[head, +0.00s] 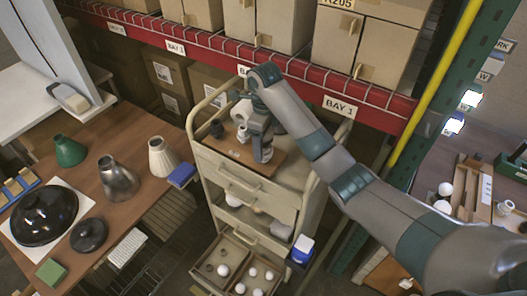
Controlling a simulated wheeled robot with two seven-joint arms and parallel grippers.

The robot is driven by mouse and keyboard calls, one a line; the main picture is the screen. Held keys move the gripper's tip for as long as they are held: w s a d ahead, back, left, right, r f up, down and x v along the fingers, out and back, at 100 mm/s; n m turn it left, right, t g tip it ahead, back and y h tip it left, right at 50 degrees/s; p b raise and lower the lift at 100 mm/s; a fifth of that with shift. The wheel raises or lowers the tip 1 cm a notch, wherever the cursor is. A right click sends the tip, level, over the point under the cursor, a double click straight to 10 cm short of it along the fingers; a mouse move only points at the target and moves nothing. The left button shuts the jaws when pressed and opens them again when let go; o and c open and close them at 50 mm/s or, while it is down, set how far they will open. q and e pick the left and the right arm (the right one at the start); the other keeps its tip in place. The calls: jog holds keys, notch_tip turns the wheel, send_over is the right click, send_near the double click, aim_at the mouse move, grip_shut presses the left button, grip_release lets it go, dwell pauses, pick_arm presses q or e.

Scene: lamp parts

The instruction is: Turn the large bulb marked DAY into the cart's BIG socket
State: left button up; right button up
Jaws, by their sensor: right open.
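My right gripper (262,156) is over the cart's top, pointing down, with its jaws open above the brown board. The beige cart (199,160) stands in the middle, and the brown board (283,160) lies on its top. A dark socket-like part (217,128) stands at the board's left. White rounded shapes (241,112) show just left of my gripper, partly hidden by it; I cannot tell whether one is the large bulb. No DAY or BIG marking is readable. My left gripper is not in view.
The cart's open bottom drawer (215,248) holds several white bulbs. More white bulbs (445,188) lie on the right bench. The left table (125,215) carries lampshades and dark domed parts. A red shelf beam (215,55) with boxes runs behind the cart.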

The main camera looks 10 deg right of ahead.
jog(key=n, duration=0.3)
jog(key=shift+d+n, duration=0.1)
jog(key=shift+n, duration=0.3)
jog(key=shift+w, duration=0.1)
jog(key=c, duration=1)
jog(key=shift+o, duration=0.7)
jog(key=m, duration=0.3)
jog(key=shift+m, duration=0.3)
jog(key=shift+f+m, duration=0.15)
jog(key=shift+m, duration=1.45)
jog(key=shift+c, duration=0.2)
jog(key=o, duration=0.9)
jog(key=n, duration=0.6)
jog(key=shift+n, duration=0.4)
